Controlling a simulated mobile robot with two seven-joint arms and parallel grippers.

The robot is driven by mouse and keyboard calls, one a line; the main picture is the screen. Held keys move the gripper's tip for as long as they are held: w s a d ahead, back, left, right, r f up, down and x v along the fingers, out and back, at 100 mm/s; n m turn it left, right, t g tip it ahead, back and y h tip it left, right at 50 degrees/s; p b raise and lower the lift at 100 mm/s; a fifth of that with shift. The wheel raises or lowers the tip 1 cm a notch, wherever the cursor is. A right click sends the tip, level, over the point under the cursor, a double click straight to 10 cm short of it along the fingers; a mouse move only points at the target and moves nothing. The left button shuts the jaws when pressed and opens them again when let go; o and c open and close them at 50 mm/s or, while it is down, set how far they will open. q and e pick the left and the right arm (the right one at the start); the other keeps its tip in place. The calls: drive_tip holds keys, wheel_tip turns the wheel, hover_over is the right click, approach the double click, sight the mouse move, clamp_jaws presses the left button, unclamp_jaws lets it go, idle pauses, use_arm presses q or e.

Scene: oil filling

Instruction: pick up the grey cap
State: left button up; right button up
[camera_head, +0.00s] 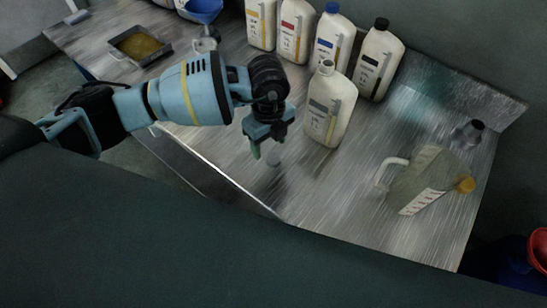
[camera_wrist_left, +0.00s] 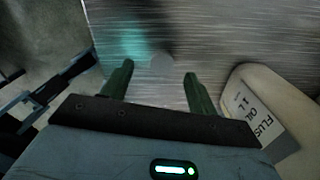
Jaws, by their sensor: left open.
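My left gripper (camera_head: 266,146) is open and empty, pointing down over the table close to the cap. It also shows in the left wrist view (camera_wrist_left: 159,70). My right gripper is in neither view.
A cream bottle (camera_head: 330,107) without a visible cap stands just right of my left gripper. Several similar bottles (camera_head: 379,62) line the back. A tray (camera_head: 140,46) sits at far left. The table front is clear.

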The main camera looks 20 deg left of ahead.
sight(273, 158)
use_arm(q)
drive_tip(key=shift+d+f, duration=0.2)
drive_tip(key=shift+f, duration=1.1)
drive_tip(key=shift+d+f, duration=0.2)
drive_tip(key=shift+f, duration=1.05)
drive_tip(key=c, duration=1)
